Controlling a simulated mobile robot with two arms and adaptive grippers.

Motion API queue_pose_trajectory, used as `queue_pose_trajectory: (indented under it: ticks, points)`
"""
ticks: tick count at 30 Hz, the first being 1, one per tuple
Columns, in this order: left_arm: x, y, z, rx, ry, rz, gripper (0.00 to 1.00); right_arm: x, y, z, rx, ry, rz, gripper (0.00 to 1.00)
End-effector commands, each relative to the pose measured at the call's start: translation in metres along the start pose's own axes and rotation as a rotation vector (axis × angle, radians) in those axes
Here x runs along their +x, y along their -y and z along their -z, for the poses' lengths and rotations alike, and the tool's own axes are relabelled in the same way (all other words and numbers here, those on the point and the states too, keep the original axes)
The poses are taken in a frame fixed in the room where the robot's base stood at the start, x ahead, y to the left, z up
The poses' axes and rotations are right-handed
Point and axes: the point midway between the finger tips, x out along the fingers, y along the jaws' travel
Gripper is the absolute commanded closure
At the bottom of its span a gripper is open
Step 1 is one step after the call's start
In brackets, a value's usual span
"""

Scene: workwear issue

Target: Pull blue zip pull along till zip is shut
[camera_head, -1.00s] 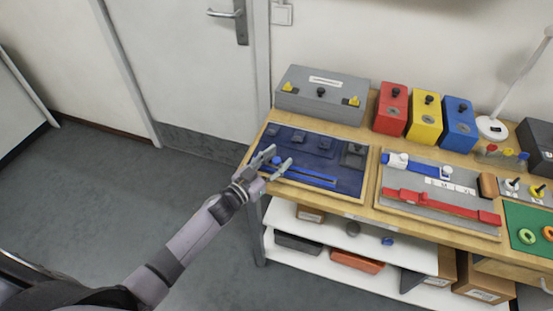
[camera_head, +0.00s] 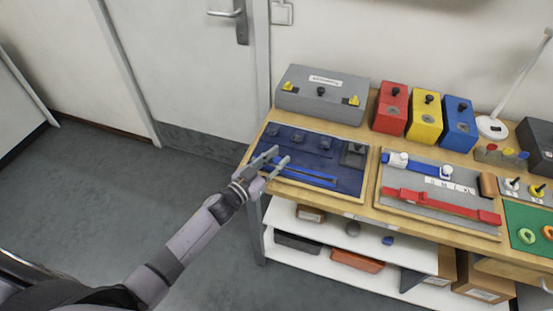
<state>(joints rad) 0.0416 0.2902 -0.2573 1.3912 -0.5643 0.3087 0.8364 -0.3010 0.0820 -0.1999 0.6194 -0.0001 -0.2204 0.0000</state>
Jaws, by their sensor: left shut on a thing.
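A dark blue panel (camera_head: 345,183) lies flat at the left end of the wooden bench. A bright blue zip strip (camera_head: 312,177) runs along its front part. My left gripper (camera_head: 275,160) is over the left end of this strip, with one finger on either side of it. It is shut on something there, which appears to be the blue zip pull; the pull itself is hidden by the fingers. How far the zip is closed is too small to tell. My right gripper is not in view.
A grey box (camera_head: 310,95) and red (camera_head: 391,109), yellow (camera_head: 424,116) and blue (camera_head: 459,124) boxes stand along the back. A grey board (camera_head: 440,203) with blue and red straps lies to the right. Shelves (camera_head: 330,226) are below. Floor at left is clear.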

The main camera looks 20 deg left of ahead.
Motion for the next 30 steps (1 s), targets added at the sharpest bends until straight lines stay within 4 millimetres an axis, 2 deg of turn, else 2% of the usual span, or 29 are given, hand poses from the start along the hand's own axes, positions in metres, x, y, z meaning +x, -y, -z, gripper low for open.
queue_pose_trajectory:
  ticks: [8,13,17,24,30]
  points:
    - [0.0,-0.001,-0.001,-0.005,0.001,-0.001,1.0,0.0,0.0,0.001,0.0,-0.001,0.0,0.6]
    - [0.005,-0.014,0.0,-0.008,-0.001,-0.003,1.0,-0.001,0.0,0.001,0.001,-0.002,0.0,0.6]
    - [0.014,-0.037,0.0,-0.012,-0.002,-0.004,1.0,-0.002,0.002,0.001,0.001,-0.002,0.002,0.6]
    - [0.037,-0.092,-0.001,-0.013,-0.001,-0.004,1.0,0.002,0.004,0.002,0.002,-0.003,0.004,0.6]
    - [0.051,-0.127,-0.002,-0.011,0.0,-0.004,1.0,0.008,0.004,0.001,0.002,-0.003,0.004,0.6]
